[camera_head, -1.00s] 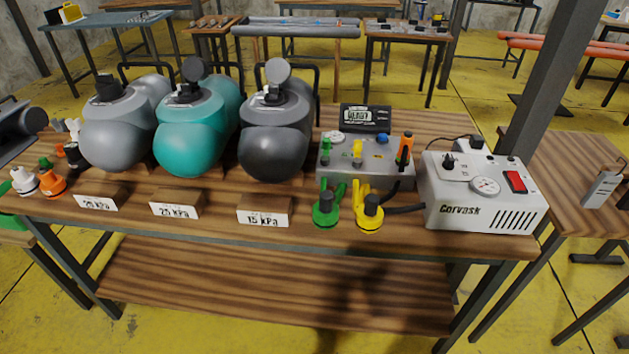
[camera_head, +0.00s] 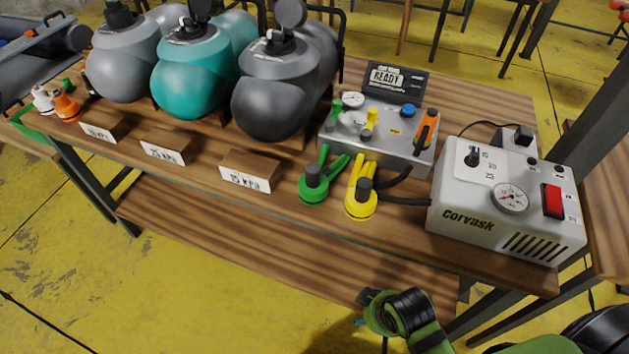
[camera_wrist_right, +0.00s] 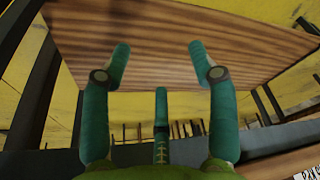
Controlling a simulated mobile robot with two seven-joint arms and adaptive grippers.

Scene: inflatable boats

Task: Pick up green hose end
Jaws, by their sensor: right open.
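The green hose end (camera_head: 314,184), with a dark grey knob and a green forked handle, stands on the workbench's front edge in the head view. A similar yellow hose end (camera_head: 361,200) stands just right of it, with a black hose near it. My right gripper (camera_head: 363,309) is below and in front of the bench edge, apart from the hose ends. In the right wrist view its teal fingers (camera_wrist_right: 162,65) are spread wide with nothing between them, and no hose end shows there. My left gripper is not in view.
The grey Corvask pump (camera_head: 508,205) stands at the bench's right end. A grey control box (camera_head: 378,133) stands behind the hose ends. Three inflated boats, the teal one (camera_head: 193,75) in the middle, and pressure labels (camera_head: 246,172) are to the left. A lower shelf (camera_head: 230,230) runs under the bench.

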